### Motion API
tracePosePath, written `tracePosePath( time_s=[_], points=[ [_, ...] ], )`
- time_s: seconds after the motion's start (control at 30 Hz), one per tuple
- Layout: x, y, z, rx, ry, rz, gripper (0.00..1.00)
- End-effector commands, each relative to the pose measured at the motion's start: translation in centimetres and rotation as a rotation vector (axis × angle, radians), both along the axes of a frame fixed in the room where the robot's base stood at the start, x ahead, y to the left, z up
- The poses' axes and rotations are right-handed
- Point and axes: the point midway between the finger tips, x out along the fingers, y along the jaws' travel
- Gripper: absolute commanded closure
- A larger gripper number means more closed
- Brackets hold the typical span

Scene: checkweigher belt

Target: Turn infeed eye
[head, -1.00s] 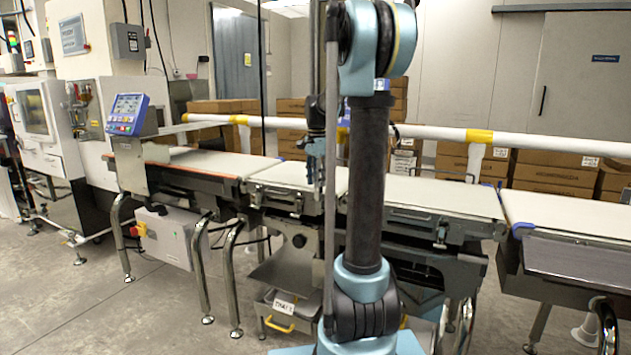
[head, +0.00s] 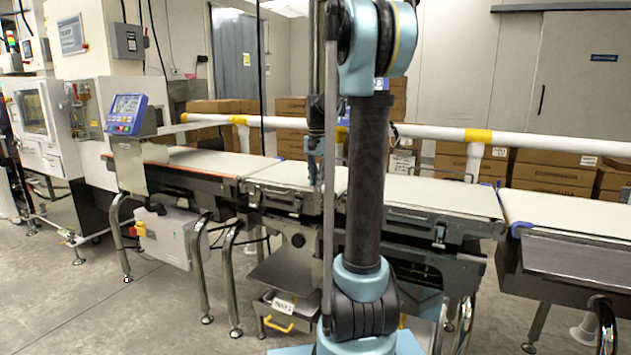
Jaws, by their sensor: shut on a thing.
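My gripper (head: 314,172) points down over the far part of the middle belt (head: 295,177), just left of my own arm. It is small and partly covered by a thin upright bar. It is shut on a small part at belt level, taken to be the infeed eye, which the fingers and the bar hide almost wholly. I cannot tell which way the eye faces.
The infeed belt (head: 205,161) adjoins on the left, with a blue-framed display (head: 128,114) at its end. Another belt (head: 430,196) runs to the right. A white rail (head: 550,143) and cardboard boxes (head: 553,172) stand behind. A yellow-handled bin (head: 283,312) is below.

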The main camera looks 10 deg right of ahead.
Motion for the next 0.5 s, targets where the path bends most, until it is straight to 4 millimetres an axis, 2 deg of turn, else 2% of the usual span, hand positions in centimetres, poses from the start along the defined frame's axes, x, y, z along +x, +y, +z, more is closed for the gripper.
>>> tracePosePath(
  time_s=[0.37,0.4,0.5],
  points=[
    [0.35,0.17,0.13,0.003,-0.007,0.023,1.0],
    [0.35,0.17,0.13,0.004,-0.007,0.022,0.8],
    [0.29,0.13,0.1,0.003,-0.006,0.022,0.57]
  ],
)
